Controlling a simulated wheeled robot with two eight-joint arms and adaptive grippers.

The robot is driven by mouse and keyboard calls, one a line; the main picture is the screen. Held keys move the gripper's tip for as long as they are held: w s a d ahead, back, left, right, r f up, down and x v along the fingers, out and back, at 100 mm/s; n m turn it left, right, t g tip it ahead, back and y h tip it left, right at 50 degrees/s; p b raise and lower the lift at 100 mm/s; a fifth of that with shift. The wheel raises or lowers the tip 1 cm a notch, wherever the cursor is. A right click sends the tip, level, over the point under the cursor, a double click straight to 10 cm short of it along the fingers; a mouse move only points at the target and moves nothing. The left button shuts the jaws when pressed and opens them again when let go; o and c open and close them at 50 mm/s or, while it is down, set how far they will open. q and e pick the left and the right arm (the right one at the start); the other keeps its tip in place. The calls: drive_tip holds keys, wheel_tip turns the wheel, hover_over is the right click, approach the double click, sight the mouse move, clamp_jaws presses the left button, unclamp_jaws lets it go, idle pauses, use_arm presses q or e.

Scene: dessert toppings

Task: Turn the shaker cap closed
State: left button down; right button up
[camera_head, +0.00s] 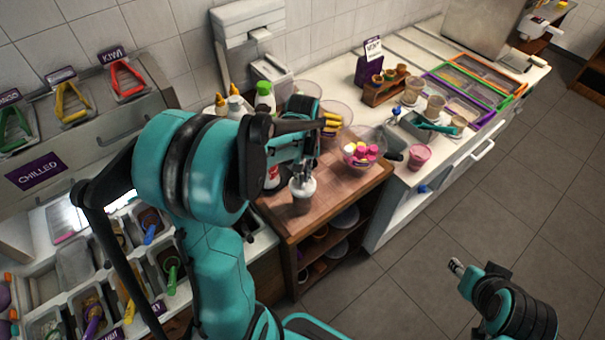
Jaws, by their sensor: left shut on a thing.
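The shaker (302,205) stands upright near the front edge of the wooden counter, with a dark body and a pale cap (303,187) on top. My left gripper (302,178) points down over it and is shut on the cap. The fingers hide part of the cap, so I cannot tell how far it is turned. My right gripper (457,267) is at the lower right, above the floor and away from the counter. Its fingers are too small to show whether they are open.
A clear bowl with pink, white and yellow items (360,155) stands right of the shaker. A green-capped bottle (265,97) and yellow-tipped bottles (235,103) stand behind my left arm. A pink cup (419,157) is on the white counter. Topping bins (75,262) fill the lower left.

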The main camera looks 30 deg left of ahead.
sight(303, 178)
idle(0.3)
use_arm(q)
drive_tip(key=c, duration=1.6)
unclamp_jaws()
wheel_tip(303, 178, up, 12)
